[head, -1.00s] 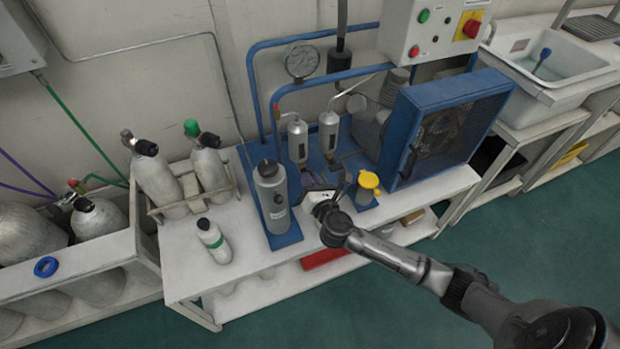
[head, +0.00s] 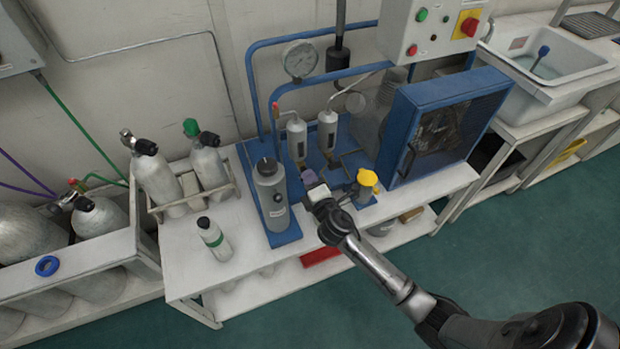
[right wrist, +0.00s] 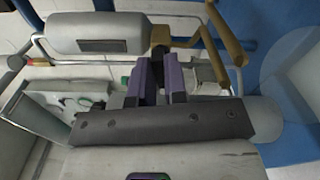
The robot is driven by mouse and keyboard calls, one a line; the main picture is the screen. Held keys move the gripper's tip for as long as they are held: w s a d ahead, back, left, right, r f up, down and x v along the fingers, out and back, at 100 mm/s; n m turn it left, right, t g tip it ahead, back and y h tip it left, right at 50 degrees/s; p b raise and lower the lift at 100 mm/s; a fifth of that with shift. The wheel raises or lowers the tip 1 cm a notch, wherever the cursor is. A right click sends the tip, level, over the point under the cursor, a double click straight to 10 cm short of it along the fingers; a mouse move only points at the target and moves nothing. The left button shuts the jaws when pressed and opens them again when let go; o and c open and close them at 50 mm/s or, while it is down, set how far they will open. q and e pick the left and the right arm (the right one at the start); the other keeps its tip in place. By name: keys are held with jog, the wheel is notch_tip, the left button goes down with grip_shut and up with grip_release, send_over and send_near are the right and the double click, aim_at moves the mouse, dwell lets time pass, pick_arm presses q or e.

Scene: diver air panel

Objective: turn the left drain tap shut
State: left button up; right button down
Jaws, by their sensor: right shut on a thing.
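The left filter canister (head: 297,140) is a small grey cylinder with a dark label, standing on the blue compressor frame. The left drain tap is below it, mostly hidden by my gripper in the head view. In the right wrist view a dark piece of the tap (right wrist: 158,56) shows beside a brass fitting (right wrist: 184,42). My right gripper (head: 309,178) is at the foot of this canister. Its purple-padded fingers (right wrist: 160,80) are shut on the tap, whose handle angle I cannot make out. My left gripper is not in view.
The right canister (head: 328,130) stands close by. The blue-framed fan (head: 440,125) stands further right. The bench front at left is partly clear.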

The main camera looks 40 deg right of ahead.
jog(key=shift+m, duration=1.2)
jog(key=c, duration=1.1)
grip_release()
jog(key=shift+c, duration=0.2)
jog(key=p+v, duration=0.2)
jog(key=v, duration=1.1)
jog(key=shift+s, duration=0.35)
